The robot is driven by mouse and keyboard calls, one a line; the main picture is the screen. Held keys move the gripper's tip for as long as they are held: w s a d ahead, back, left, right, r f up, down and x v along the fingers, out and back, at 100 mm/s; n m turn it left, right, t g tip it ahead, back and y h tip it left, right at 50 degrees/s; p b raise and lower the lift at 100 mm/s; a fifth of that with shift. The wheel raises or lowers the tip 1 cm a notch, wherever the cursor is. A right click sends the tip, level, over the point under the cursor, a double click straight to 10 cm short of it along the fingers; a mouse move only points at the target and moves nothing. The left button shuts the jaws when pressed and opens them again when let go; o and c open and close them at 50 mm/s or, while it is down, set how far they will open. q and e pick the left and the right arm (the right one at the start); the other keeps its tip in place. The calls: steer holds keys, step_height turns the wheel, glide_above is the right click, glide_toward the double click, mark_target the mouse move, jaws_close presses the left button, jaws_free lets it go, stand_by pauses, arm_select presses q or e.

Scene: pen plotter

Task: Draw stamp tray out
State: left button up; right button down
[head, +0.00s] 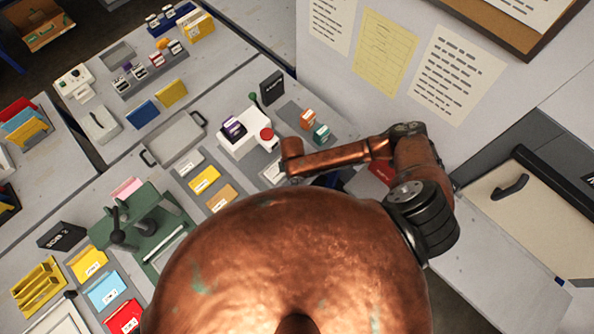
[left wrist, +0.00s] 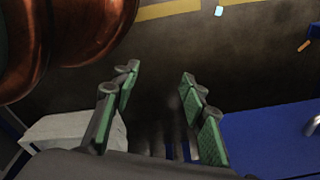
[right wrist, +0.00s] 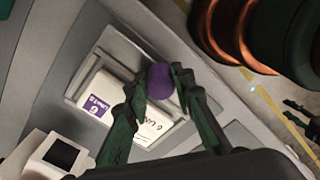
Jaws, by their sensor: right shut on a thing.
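In the right wrist view my right gripper (right wrist: 158,92) is shut on a round purple knob (right wrist: 160,78). The knob is at the edge of a white tray-like piece (right wrist: 101,94) with a purple label, set in a grey recessed frame; the fingers cover part of it. I cannot tell how far it is out. In the head view my right arm (head: 335,160) reaches over the bench, and its gripper is hidden. My left gripper (left wrist: 160,88) is open and empty above the floor, in the left wrist view only.
A white device (head: 246,137) with a red button stands left of my right arm. A black block (head: 271,87) stands behind it, and small orange and teal boxes (head: 308,119) are nearby. A green press (head: 145,225) is at left. A panel with papers (head: 456,70) rises behind.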

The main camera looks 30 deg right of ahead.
steer(key=shift+s+d, duration=0.1)
steer(key=shift+s, duration=0.1)
steer(key=c, duration=1.9)
jaws_free()
steer(key=shift+s, duration=0.1)
steer(key=shift+c, duration=0.2)
arm_select(q)
steer(key=s, duration=0.2)
steer(key=shift+s+f, duration=0.1)
steer(key=shift+s, duration=0.25)
steer(key=shift+w, duration=0.1)
steer(key=shift+w, duration=0.45)
arm_select(e)
step_height(320, 180, up, 12)
